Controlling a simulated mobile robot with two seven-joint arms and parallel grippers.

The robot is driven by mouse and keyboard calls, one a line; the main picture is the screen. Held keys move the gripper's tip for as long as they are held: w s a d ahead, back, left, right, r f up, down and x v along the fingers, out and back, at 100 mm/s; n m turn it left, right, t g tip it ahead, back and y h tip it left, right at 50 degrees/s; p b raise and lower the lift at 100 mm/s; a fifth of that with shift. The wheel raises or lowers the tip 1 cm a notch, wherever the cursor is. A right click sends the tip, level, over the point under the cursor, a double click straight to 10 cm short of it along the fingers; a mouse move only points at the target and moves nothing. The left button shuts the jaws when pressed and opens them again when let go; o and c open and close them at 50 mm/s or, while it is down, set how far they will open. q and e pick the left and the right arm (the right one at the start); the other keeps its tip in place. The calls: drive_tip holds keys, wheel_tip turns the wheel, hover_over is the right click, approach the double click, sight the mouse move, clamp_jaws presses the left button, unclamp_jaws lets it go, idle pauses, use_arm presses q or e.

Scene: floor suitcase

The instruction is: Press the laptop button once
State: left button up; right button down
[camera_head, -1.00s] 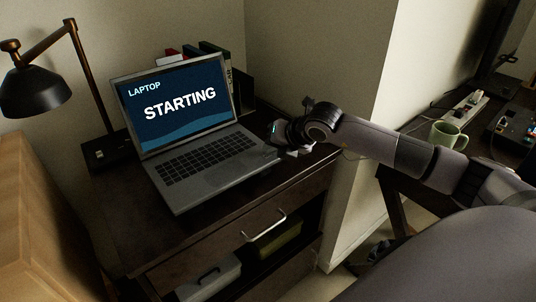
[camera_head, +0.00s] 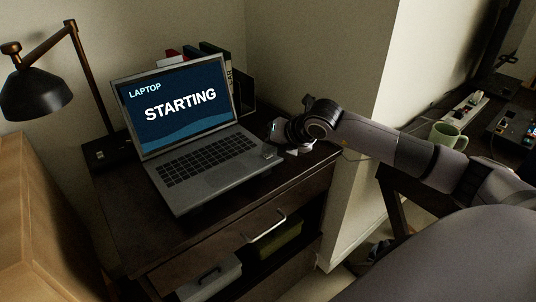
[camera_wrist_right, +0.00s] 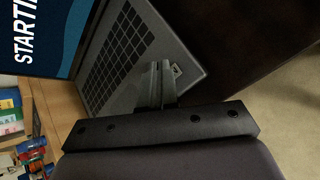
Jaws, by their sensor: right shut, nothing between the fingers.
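The laptop (camera_head: 211,158) stands open on a dark cabinet, its screen (camera_head: 185,108) lit and reading "LAPTOP STARTING". In the right wrist view, a small square button (camera_wrist_right: 177,69) with a mark on it shows near a corner of the laptop's deck, beside the keyboard (camera_wrist_right: 120,48). My right gripper (camera_wrist_right: 160,70) is shut and empty, its fingertips over the deck right beside the button. I cannot tell whether they touch the deck. In the head view, my right gripper (camera_head: 277,138) is at the laptop's right side. My left gripper is not in view.
A desk lamp (camera_head: 36,92) stands left of the laptop. Books (camera_head: 220,70) stand behind it against the wall. The cabinet has a drawer handle (camera_head: 266,226) at its front. A green mug (camera_head: 447,135) and a power strip (camera_head: 466,106) are on another desk at right.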

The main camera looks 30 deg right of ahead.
drive_tip(key=shift+r, duration=0.15)
drive_tip(key=shift+d+r+p, duration=0.1)
drive_tip(key=shift+r+p, duration=1.25)
drive_tip(key=shift+r, duration=1.2)
